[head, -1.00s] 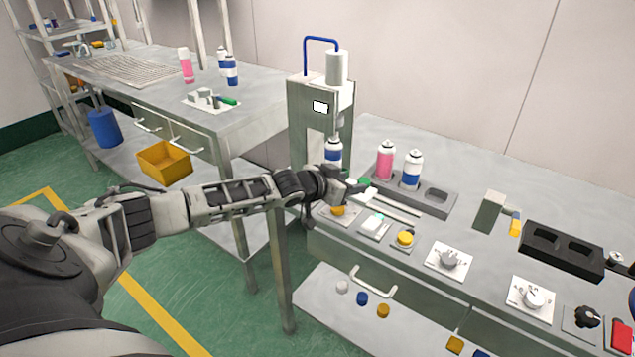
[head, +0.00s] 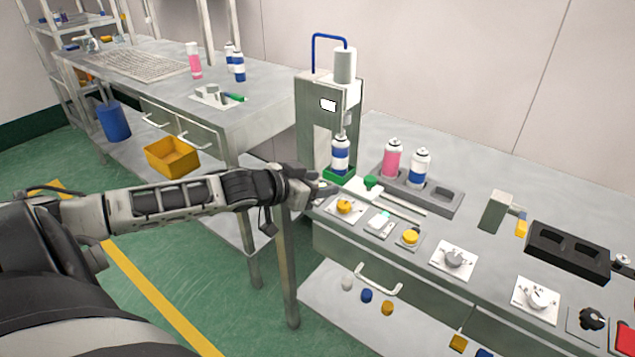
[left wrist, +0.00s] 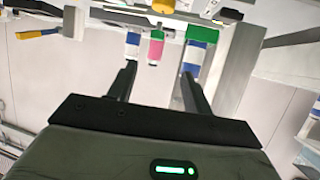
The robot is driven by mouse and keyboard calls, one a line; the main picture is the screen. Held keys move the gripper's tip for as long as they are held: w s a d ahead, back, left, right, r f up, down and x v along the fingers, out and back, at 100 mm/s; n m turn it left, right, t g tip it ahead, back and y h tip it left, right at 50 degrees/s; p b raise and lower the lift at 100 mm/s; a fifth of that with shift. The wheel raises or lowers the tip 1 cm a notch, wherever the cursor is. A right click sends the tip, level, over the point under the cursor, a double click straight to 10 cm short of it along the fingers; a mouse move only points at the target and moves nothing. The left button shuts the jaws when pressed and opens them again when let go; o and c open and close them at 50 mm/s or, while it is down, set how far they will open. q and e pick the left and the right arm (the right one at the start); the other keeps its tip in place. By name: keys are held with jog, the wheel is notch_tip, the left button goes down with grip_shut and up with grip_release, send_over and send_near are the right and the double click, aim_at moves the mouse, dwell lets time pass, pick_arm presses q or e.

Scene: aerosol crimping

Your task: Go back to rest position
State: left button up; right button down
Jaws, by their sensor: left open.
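My left gripper (head: 312,190) is at the front left edge of the crimping bench, beside the yellow button on its white plate (head: 345,207). In the left wrist view its two fingers (left wrist: 158,80) are spread apart with nothing held between them. A blue and white can (head: 340,157) stands upright in the green holder (head: 338,177) under the crimping machine (head: 318,112), behind my gripper and apart from it. My right gripper does not show in either view.
A pink can (head: 391,160) and another blue and white can (head: 419,168) stand in a grey rack (head: 446,200). Knobs and yellow buttons line the bench front. A yellow bin (head: 172,156) sits under the left table. The green floor beside my arm is clear.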

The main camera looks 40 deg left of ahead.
pick_arm(q)
jog(key=shift+f, duration=0.1)
dwell(0.4)
jog(key=s+d+f+g, duration=0.1)
jog(key=s+d+f, duration=0.7)
jog(key=s+d, duration=0.2)
jog(key=s+d+f+g+h, duration=0.1)
jog(key=s+d+f+g, duration=0.1)
jog(key=s+d+f, duration=0.6)
jog(key=s+d, duration=0.2)
jog(key=d, duration=0.4)
jog(key=shift+f+m, duration=0.4)
